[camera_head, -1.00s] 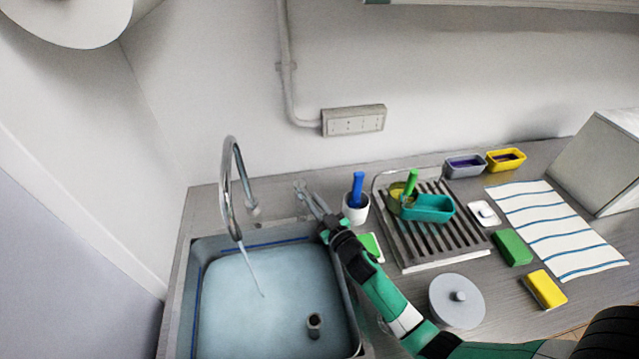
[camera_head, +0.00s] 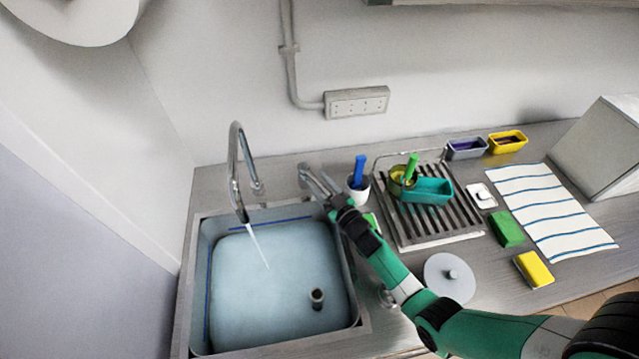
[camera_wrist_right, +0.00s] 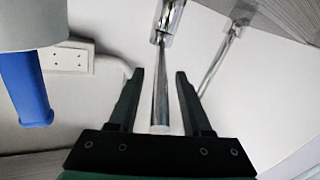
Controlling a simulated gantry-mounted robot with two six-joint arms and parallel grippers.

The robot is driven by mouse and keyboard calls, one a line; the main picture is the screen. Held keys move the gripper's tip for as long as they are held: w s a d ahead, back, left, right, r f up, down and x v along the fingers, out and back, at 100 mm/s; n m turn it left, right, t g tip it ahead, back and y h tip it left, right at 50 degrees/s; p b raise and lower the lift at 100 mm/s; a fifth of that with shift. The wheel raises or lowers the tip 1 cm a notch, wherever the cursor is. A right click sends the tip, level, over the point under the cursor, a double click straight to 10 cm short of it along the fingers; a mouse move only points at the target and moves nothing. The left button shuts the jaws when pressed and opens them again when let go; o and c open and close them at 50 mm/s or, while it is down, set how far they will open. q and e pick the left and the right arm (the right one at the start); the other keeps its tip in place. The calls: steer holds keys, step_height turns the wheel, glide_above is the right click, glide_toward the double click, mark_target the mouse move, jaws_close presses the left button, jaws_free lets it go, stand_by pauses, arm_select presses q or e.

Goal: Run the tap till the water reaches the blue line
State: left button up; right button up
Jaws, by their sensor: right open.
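The sink basin (camera_head: 362,318) holds pale blue water (camera_head: 265,290). A stream (camera_head: 257,244) runs from the curved spout (camera_head: 234,165) into it. The blue line (camera_head: 270,224) shows on the back and left walls, with the water's edge a little below it. The tap lever (camera_head: 309,171) stands right of the spout. My right gripper (camera_head: 320,186) is open at the lever. In the right wrist view, a metal rod, seemingly the lever (camera_wrist_right: 161,95), lies between the open fingers (camera_wrist_right: 159,75); contact cannot be told. My left gripper is out of view.
A white cup with a blue-handled brush (camera_head: 359,172) stands just right of my gripper. A drying rack (camera_head: 445,232) with a teal tub (camera_head: 428,191) is beyond it. A grey round lid (camera_head: 449,278) and sponges lie on the counter. A dark plug-like piece (camera_head: 317,298) sits in the basin.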

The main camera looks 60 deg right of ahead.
mark_target(319, 184)
steer(key=shift+r, duration=0.1)
step_height(319, 184, up, 4)
steer(key=p, duration=0.4)
steer(key=s+a+r+p, duration=0.4)
steer(key=s+a+r, duration=0.5)
steer(key=s, duration=0.1)
steer(key=shift+s+a, duration=0.15)
steer(key=shift+a, duration=0.1)
